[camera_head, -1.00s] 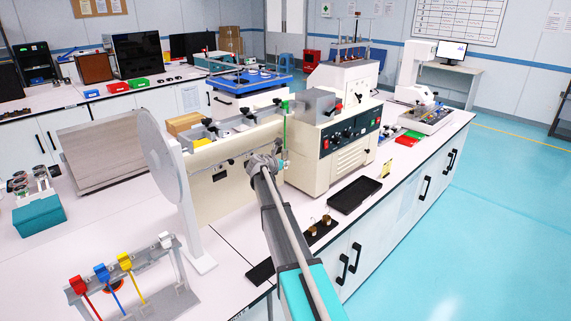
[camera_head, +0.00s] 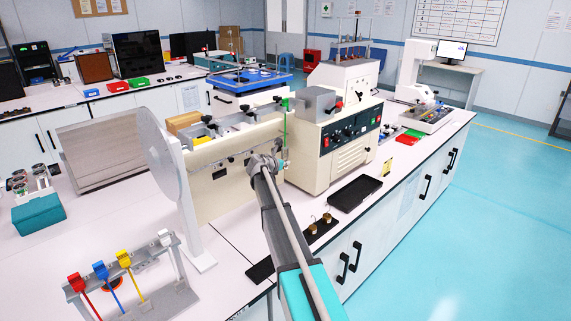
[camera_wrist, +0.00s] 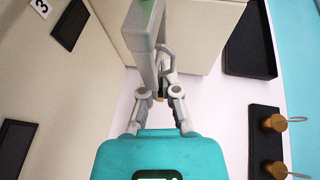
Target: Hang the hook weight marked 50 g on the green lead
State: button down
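The green lead (camera_head: 286,130) hangs upright at the right end of the beige machine's front. A bit of green shows at the top edge of the wrist view (camera_wrist: 147,3), above a grey bar. My gripper (camera_wrist: 160,96) is right below that bar, its fingers close together around a small brass piece. This looks like a hook weight (camera_wrist: 160,98), mostly hidden by the fingers; its mark cannot be read. A grey wire loop (camera_wrist: 168,58) stands above the fingertips beside the bar. Whether it touches the lead cannot be told.
Two brass hook weights (camera_head: 312,230) (camera_head: 327,218) stand on a black holder at the bench edge. An empty black tray (camera_head: 354,194) lies behind them. A large grey disc (camera_head: 161,145) stands left of my arm.

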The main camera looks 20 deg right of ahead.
jog(key=shift+f+b, duration=0.35)
jog(key=shift+f, duration=0.1)
jog(key=c, duration=0.7)
grip_release()
jog(key=shift+s+a+f, duration=0.15)
jog(key=shift+s+a, duration=0.1)
jog(key=shift+s, duration=0.1)
jog(key=s+a+f+m+g+y+p, duration=0.1)
jog(key=s+a+m+y, duration=0.3)
jog(key=s+a+m, duration=0.4)
jog(key=s+a+f+m+g+y+p, duration=0.1)
jog(key=s+a+f+m+g+y, duration=0.3)
jog(key=s, duration=1.5)
jog(key=s+a+f+m+g+y+p, duration=0.1)
jog(key=s+a+f+m+g+y, duration=0.1)
jog(key=s+a+m, duration=1)
jog(key=shift+s+a+f+y, duration=0.3)
jog(key=shift+s+a+y, duration=0.2)
jog(key=shift+a, duration=0.2)
jog(key=shift+s+a+f+y, duration=0.25)
jog(key=shift+s+a+y, duration=0.2)
jog(key=shift+a, duration=0.25)
